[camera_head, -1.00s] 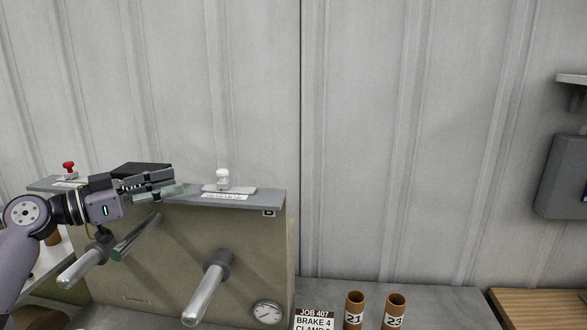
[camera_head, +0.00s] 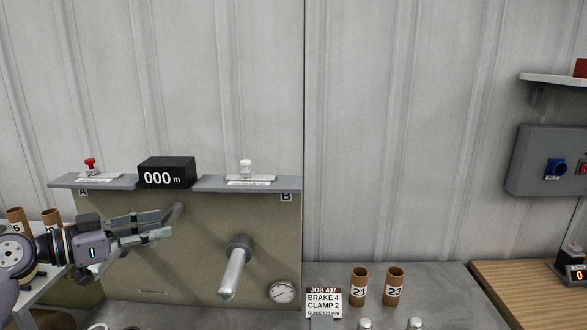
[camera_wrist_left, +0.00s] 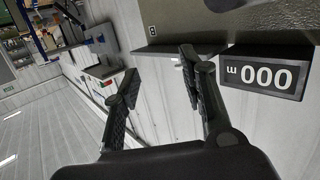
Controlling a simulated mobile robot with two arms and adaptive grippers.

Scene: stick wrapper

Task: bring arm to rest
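My left gripper (camera_head: 166,224) reaches in from the left, in front of the olive machine (camera_head: 200,275). Its two fingers are apart with nothing between them; the left wrist view also shows them spread and empty (camera_wrist_left: 158,66). The fingers overlap the machine's left spindle (camera_head: 174,212) in the picture, hiding part of it; I cannot tell the gap. The right spindle (camera_head: 234,272) is bare. My right gripper is not in view.
A ledge tops the machine with a red knob (camera_head: 90,163), a white knob (camera_head: 246,168) and a display (camera_head: 166,173) reading 000 m. Tubes 21 (camera_head: 359,288) and 23 (camera_head: 394,288) stand by a job card (camera_head: 323,303). A control box (camera_head: 547,160) hangs on the right wall.

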